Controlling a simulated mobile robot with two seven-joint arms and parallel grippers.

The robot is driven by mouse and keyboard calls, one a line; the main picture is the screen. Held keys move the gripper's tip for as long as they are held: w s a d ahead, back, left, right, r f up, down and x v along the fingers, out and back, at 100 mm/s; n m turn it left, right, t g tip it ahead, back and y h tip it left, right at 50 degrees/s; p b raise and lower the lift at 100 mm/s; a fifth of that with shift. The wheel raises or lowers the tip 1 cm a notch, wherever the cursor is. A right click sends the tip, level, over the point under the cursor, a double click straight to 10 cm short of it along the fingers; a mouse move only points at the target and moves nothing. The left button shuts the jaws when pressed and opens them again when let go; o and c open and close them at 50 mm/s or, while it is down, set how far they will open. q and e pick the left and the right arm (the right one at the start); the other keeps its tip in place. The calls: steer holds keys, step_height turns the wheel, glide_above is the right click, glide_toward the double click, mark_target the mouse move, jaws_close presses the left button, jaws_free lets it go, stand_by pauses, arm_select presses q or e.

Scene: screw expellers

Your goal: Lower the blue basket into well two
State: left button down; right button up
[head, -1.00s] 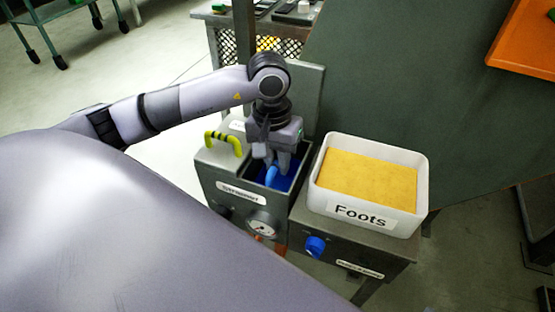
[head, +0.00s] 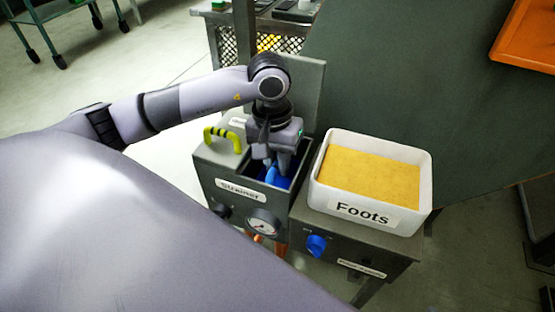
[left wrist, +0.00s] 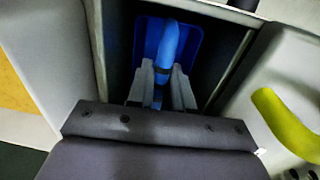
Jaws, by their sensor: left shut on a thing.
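The blue basket (head: 275,181) is inside the open well of the grey unit labelled Strainer (head: 238,191). Its blue handle (left wrist: 168,45) rises between my left gripper's fingers. My left gripper (head: 271,170) is shut on the handle and points down into the well. In the left wrist view the gripper (left wrist: 162,85) is between the dark well walls, with the blue basket (left wrist: 195,45) below it. I cannot tell whether the basket touches the bottom. My right gripper is not in view.
A white bin of yellow material labelled Foots (head: 379,213) stands just right of the well. A gauge (head: 263,225) and blue knob (head: 316,245) are on the front. A grey panel stands behind.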

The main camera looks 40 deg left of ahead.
arm_select(q)
steer(key=shift+f, duration=0.1)
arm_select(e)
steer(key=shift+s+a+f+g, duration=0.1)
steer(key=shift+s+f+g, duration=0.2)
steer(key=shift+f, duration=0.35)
arm_select(q)
steer(key=c, duration=0.5)
jaws_free()
steer(key=shift+c, duration=0.2)
steer(key=shift+r+p, duration=3)
steer(key=shift+r, duration=2.05)
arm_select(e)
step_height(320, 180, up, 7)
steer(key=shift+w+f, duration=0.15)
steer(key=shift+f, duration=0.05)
